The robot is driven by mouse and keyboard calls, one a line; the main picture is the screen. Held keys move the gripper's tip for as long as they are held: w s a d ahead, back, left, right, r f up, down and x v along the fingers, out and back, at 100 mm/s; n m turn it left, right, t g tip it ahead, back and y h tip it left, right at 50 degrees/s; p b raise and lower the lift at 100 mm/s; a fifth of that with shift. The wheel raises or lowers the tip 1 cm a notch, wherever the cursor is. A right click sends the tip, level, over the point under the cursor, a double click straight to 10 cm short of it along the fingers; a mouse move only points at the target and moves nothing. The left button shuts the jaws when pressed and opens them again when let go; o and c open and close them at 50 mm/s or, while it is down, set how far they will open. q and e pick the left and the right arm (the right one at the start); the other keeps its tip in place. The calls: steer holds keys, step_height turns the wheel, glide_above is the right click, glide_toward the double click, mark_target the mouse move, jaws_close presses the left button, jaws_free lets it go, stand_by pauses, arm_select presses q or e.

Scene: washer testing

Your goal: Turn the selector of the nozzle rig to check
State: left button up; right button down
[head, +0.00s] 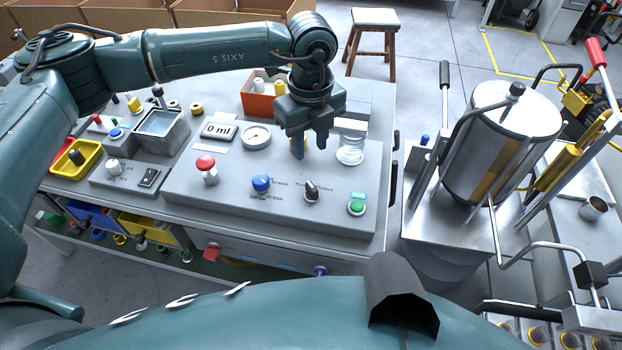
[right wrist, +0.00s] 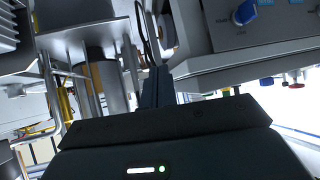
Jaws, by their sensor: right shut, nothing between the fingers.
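The rig is a grey sloped console (head: 240,205) on the bench. A black pointer knob (head: 312,190), seemingly the selector, sits on its face between a blue knob (head: 261,183) and a green button (head: 356,207). The labels are too small to read. My left gripper (head: 310,148) hangs above the console, behind the black knob and apart from it, fingers down and spread. My right gripper (right wrist: 158,86) shows in the right wrist view, fingers together and empty.
A large steel tank (head: 500,140) with levers stands to the right. A grey panel with a blue knob (right wrist: 245,12) shows in the right wrist view.

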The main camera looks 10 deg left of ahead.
mark_target(311, 185)
arm_select(q)
step_height(311, 185, down, 12)
steer(key=shift+r+p, duration=0.2)
steer(key=shift+p, duration=0.65)
jaws_close()
